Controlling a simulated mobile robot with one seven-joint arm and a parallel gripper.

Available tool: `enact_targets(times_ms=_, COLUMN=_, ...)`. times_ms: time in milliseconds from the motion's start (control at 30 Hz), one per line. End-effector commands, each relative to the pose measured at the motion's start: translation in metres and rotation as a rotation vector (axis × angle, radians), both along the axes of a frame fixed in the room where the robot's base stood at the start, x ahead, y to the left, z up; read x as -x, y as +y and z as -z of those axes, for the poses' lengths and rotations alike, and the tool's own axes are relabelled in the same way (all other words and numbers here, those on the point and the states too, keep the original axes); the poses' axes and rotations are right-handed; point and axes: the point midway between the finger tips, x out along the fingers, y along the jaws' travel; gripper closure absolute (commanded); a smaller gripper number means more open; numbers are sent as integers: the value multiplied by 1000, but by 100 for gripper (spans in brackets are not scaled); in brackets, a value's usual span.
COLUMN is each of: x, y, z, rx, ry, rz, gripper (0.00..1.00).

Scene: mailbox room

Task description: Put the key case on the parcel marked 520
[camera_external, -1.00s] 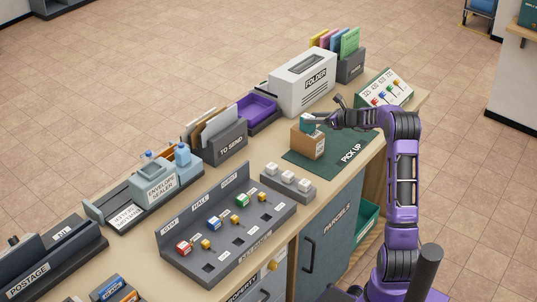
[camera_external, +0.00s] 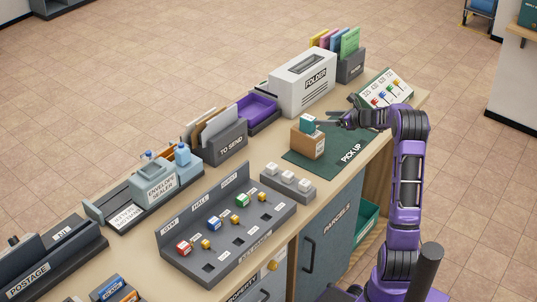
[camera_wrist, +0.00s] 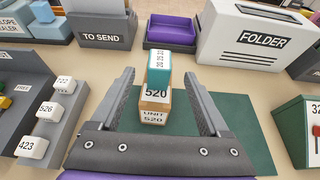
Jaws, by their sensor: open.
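The parcel marked 520 (camera_wrist: 155,101) is a small brown box standing on the green pick-up mat (camera_external: 340,158). The teal and white key case (camera_wrist: 159,64) rests on top of the parcel; it also shows in the external view (camera_external: 308,122). My gripper (camera_wrist: 160,85) is open, its two fingers apart on either side of the parcel and key case in the wrist view. In the external view my gripper (camera_external: 325,123) is just to the right of the key case and apart from it.
A white folder machine (camera_external: 303,80) and a purple tray (camera_external: 257,110) stand behind the mat. A grey block with white tags (camera_external: 287,183) is left of the mat. A green key board (camera_external: 384,90) stands at the right. The mat's right part is clear.

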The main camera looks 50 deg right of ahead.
Motion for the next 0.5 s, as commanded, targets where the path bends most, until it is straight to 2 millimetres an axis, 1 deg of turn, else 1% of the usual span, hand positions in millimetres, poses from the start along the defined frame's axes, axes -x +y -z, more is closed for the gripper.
enact_targets(times_ms=33, x=11, y=-1, z=-6, rx=2, ry=0, rz=4, gripper=21)
enact_targets(times_ms=200, x=40, y=-1, z=-18, rx=1, ry=0, rz=3, gripper=21)
enact_targets(times_ms=333, x=53, y=0, z=-23, rx=0, ry=0, rz=1, gripper=21)
enact_targets(times_ms=500, x=59, y=0, z=-24, rx=-1, ry=0, rz=1, gripper=21)
